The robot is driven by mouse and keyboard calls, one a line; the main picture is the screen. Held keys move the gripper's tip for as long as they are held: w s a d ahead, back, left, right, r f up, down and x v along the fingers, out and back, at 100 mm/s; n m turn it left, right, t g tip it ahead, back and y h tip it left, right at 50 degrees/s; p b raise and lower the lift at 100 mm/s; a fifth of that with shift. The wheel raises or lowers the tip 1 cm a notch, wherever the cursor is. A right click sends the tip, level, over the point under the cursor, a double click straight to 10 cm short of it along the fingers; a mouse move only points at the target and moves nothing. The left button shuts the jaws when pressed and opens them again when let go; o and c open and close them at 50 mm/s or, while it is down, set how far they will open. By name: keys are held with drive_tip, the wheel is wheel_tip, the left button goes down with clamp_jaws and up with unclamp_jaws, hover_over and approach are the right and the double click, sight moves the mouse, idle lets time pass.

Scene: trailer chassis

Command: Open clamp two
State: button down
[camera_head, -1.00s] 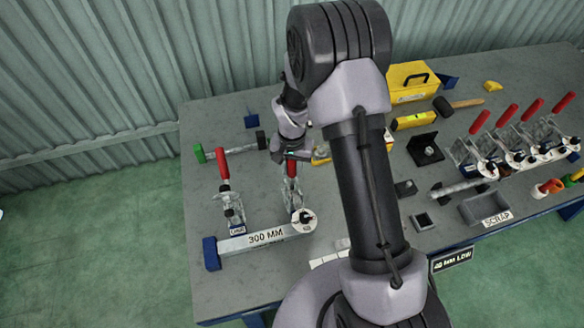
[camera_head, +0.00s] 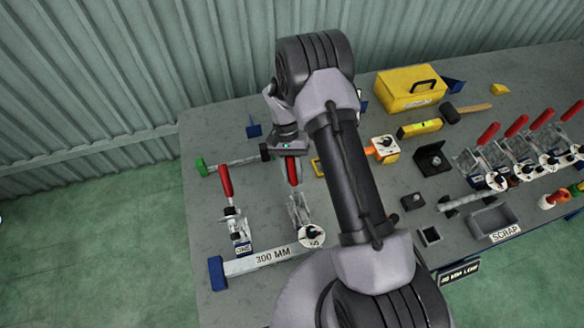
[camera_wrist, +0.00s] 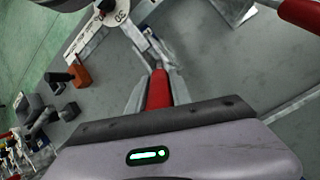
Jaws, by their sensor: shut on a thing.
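The toggle clamp with the round white disc (camera_head: 311,236) stands at the right end of the 300 MM bar (camera_head: 272,256). Its red handle (camera_head: 292,172) stands upright. My gripper (camera_head: 290,154) is shut on the upper end of this handle. In the wrist view the red handle (camera_wrist: 159,90) runs into my gripper (camera_wrist: 158,108), and its metal linkage and the disc (camera_wrist: 112,10) lie beyond it. The fingertips are mostly hidden behind the gripper body. A second clamp (camera_head: 238,225) with an upright red handle (camera_head: 226,181) stands at the bar's left end.
A bar with a green end (camera_head: 201,167) lies behind the clamps. On the right are a yellow toolbox (camera_head: 408,90), a mallet (camera_head: 466,108), a row of red-handled clamps (camera_head: 515,150) and a scrap tray (camera_head: 490,220). The table left of the clamps is clear.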

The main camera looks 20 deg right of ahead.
drive_tip(key=shift+w+f+g+b, duration=0.7)
drive_tip(key=shift+w+g+b, duration=0.2)
drive_tip(key=shift+g+b, duration=0.2)
drive_tip(key=c, duration=1.1)
unclamp_jaws()
drive_tip(key=shift+c, duration=0.2)
drive_tip(key=shift+w+r, duration=0.1)
drive_tip(key=shift+w, duration=0.05)
drive_tip(key=v, duration=0.7)
drive_tip(key=shift+w+r, duration=0.1)
